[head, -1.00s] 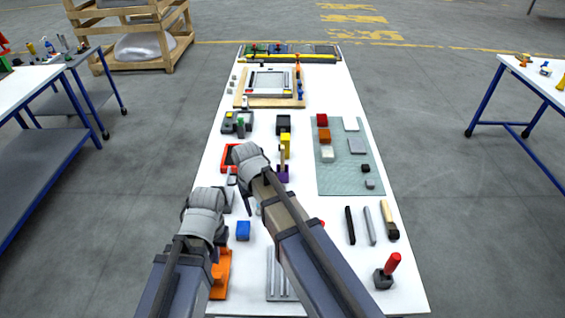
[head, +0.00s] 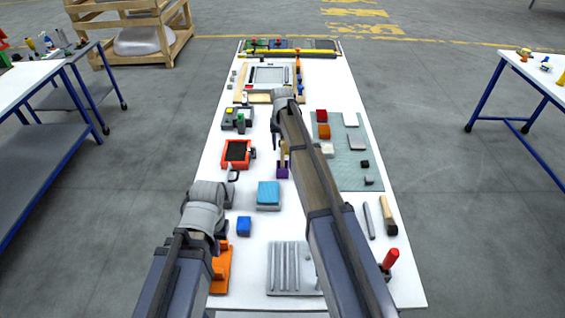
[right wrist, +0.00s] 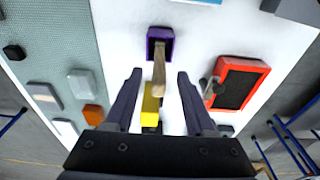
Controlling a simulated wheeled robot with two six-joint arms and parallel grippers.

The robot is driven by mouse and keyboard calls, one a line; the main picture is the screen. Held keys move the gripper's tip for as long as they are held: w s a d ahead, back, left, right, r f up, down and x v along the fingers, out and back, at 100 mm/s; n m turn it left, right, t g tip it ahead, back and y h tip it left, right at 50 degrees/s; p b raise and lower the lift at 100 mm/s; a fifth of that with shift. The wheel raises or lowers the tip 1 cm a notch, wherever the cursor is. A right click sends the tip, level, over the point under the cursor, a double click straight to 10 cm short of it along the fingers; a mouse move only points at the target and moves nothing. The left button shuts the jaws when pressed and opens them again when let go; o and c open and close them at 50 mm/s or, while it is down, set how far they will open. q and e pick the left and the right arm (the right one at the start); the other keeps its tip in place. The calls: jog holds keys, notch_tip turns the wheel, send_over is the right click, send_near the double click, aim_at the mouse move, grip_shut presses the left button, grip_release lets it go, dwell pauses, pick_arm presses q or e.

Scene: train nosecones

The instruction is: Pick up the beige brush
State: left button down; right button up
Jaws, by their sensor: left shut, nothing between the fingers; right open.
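A beige stick-like handle (right wrist: 160,78) stands up out of a small purple holder (right wrist: 160,34), likely a brush; its lower end is hidden inside. In the head view the handle (head: 283,156) and purple holder (head: 283,172) show just beside my right arm. My right gripper (right wrist: 158,84) is open above the holder, with the handle between its fingers in the picture but no visible contact. Another beige-and-dark brush-like piece (head: 388,215) lies at the table's right side. My left gripper (head: 221,229) is shut and empty over the near left, its fingertips partly hidden.
A red-framed tray (head: 237,153) is left of the holder, and a yellow block (right wrist: 150,104) is close beyond it. A green mat (head: 350,178) with several blocks is right. A blue-topped block (head: 268,193), a blue cube (head: 244,226) and a grooved grey plate (head: 290,268) are nearer.

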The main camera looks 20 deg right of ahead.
aim_at(283, 156)
pick_arm(q)
jog(key=shift+f+b, duration=3)
jog(key=shift+f, duration=0.4)
pick_arm(e)
jog(key=shift+w+d+f, duration=0.1)
jog(key=shift+w+f, duration=0.05)
jog(key=shift+f, duration=1.55)
jog(key=shift+w+d+f, duration=0.1)
jog(key=shift+w+f, duration=0.05)
jog(key=shift+f, duration=1.55)
pick_arm(q)
jog(key=shift+r, duration=0.1)
pick_arm(e)
jog(key=shift+r, duration=0.1)
jog(key=shift+c, duration=0.2)
grip_shut()
